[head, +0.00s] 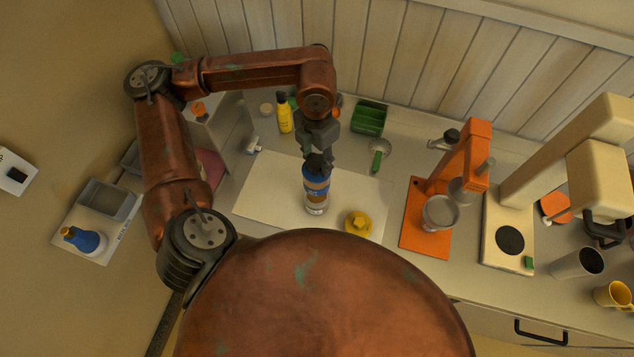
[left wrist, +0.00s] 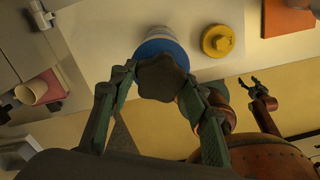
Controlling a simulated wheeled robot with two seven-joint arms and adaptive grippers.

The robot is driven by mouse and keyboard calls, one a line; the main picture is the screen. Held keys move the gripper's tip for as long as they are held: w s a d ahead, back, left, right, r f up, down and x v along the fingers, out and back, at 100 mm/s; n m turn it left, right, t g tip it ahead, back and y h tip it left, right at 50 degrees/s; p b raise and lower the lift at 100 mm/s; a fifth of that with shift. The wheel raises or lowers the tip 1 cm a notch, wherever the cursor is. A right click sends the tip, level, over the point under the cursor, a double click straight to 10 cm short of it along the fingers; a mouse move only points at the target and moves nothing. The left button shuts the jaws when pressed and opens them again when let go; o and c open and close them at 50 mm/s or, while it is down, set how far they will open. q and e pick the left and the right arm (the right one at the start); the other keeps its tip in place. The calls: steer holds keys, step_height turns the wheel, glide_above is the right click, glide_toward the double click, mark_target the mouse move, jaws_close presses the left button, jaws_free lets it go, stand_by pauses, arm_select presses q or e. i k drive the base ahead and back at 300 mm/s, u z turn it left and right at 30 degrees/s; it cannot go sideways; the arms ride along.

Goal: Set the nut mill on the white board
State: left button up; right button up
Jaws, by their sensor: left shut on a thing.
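The nut mill (head: 316,188) is a blue, brown and silver cylinder with a dark lobed knob (left wrist: 162,78) on top. My left gripper (head: 318,160) is shut on this knob, with a finger on either side of it in the left wrist view. The mill is over the white board (head: 265,195), near its middle; I cannot tell whether its base touches the board. The board also shows in the left wrist view (left wrist: 105,30). My right gripper (left wrist: 252,86) shows only in the left wrist view, with its fingers apart and empty.
A yellow lidded object (head: 358,222) stands on the board's right front part, close to the mill. An orange machine (head: 427,225) is to the right. A yellow bottle (head: 284,115), a green bin (head: 368,118) and a green-handled scoop (head: 377,160) are behind. The board's left part is clear.

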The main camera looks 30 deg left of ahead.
mark_target(277, 192)
steer(key=k, duration=1)
